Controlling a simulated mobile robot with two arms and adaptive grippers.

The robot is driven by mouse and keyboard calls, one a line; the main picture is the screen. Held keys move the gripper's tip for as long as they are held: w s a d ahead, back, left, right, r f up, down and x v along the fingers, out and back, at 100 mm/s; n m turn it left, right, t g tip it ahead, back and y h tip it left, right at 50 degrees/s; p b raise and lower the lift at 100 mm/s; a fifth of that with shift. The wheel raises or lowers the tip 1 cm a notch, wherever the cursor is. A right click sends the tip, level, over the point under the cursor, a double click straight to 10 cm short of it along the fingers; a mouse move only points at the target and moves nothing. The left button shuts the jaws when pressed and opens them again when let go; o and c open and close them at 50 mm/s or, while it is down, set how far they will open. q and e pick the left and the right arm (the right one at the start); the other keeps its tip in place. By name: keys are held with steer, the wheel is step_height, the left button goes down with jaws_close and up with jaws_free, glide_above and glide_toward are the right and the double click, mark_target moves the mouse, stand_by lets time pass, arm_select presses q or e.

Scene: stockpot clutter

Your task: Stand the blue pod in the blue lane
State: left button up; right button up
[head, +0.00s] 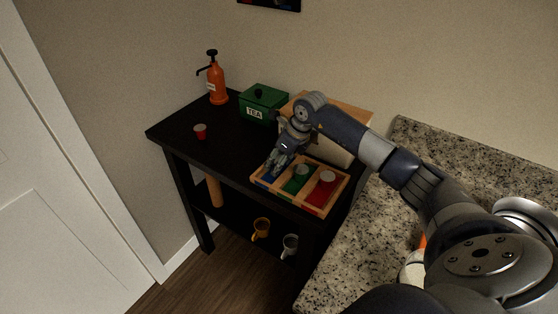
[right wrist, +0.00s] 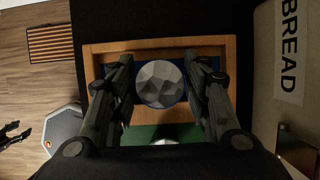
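The wooden tray (head: 318,213) on the black table has blue, green and red lanes. The blue pod (right wrist: 160,84), seen from above by its faceted silver lid, is over or in the blue lane (right wrist: 205,62), apparently upright. My right gripper (right wrist: 160,70) points down with a finger close against each side of the pod. In the head view my right gripper (head: 274,172) hides the pod. Whether the pod's base touches the lane floor cannot be seen. My left gripper (right wrist: 14,132) shows small at the left edge of the right wrist view, fingers apart and empty.
A green-lane pod (head: 302,170) and red-lane pod (head: 327,176) stand in the tray. A small red pod (head: 200,131) stands at the table's left. An orange pump bottle (head: 216,83), green tea box (head: 262,102) and bread box (right wrist: 291,50) are nearby. Mugs (head: 261,228) sit below.

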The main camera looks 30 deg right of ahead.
stand_by(0.3)
steer(key=shift+r, duration=0.25)
steer(key=shift+s+d+r, duration=0.1)
steer(key=shift+d+r, duration=0.05)
steer(key=shift+r, duration=0.15)
steer(key=b+v, duration=0.3)
steer(key=v, duration=0.8)
steer(key=shift+s, duration=0.1)
